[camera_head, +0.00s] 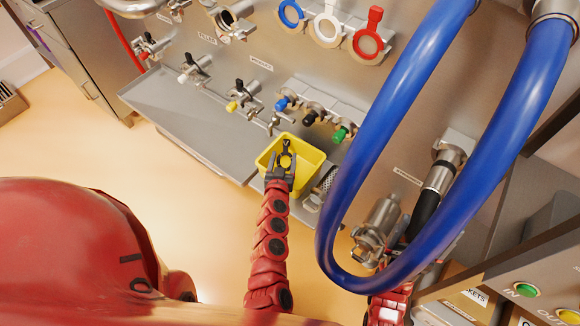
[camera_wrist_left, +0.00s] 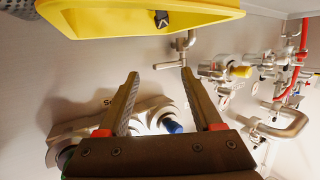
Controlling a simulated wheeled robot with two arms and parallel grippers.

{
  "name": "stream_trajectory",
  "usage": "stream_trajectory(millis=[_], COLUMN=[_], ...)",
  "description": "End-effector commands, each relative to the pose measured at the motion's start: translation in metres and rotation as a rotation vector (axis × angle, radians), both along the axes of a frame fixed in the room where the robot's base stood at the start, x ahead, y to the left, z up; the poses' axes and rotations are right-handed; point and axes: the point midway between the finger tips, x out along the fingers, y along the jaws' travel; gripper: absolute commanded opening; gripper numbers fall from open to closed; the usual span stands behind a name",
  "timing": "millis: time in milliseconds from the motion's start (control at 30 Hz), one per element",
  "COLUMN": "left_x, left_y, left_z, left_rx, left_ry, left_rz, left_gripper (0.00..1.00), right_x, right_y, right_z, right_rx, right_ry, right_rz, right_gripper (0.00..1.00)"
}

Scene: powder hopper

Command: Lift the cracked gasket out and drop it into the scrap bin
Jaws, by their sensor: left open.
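The yellow bin (camera_head: 308,156) stands against the panel's lower ledge. It also shows at the top of the left wrist view (camera_wrist_left: 90,20). A dark ring with a tab, apparently the cracked gasket (camera_head: 286,146), shows inside the bin, beyond my left fingertips. In the left wrist view a small dark piece (camera_wrist_left: 161,18) shows at the bin. My left gripper (camera_head: 281,166) is over the bin's near side, open, with nothing between its fingers in the wrist view (camera_wrist_left: 160,73). My right arm shows at the lower right; its gripper is mostly hidden behind the blue hose.
Blue (camera_head: 291,13), white (camera_head: 327,29) and red (camera_head: 369,42) tabbed rings hang on the panel. Several small valves line it below. A thick blue hose (camera_head: 350,160) loops down on the right, near a metal coupling (camera_head: 381,222).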

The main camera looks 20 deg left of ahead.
Motion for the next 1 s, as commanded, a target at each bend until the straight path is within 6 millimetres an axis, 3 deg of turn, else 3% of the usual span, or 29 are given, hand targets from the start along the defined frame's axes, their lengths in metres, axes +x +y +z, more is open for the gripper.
stream_trajectory(millis=[333, 500, 700, 1000], left_x=[-0.076, -0.102, -0.115, -0.115], left_y=[-0.015, -0.019, -0.020, -0.020], left_z=[0.017, 0.026, 0.030, 0.030], left_rx=[0.000, 0.001, 0.000, 0.001], left_ry=[0.003, 0.002, -0.001, -0.001], left_rz=[-0.002, -0.002, 0.001, 0.001], left_gripper=[0.67, 0.67, 0.67, 0.67], right_x=[0.000, 0.000, 0.000, 0.000], right_y=[0.000, 0.000, 0.000, 0.000], right_z=[-0.006, -0.006, -0.006, -0.006], right_rx=[0.000, 0.000, 0.000, 0.000], right_ry=[0.000, 0.000, 0.000, 0.000], right_rz=[0.000, 0.000, 0.000, 0.000], right_gripper=[0.95, 0.95, 0.95, 0.95])
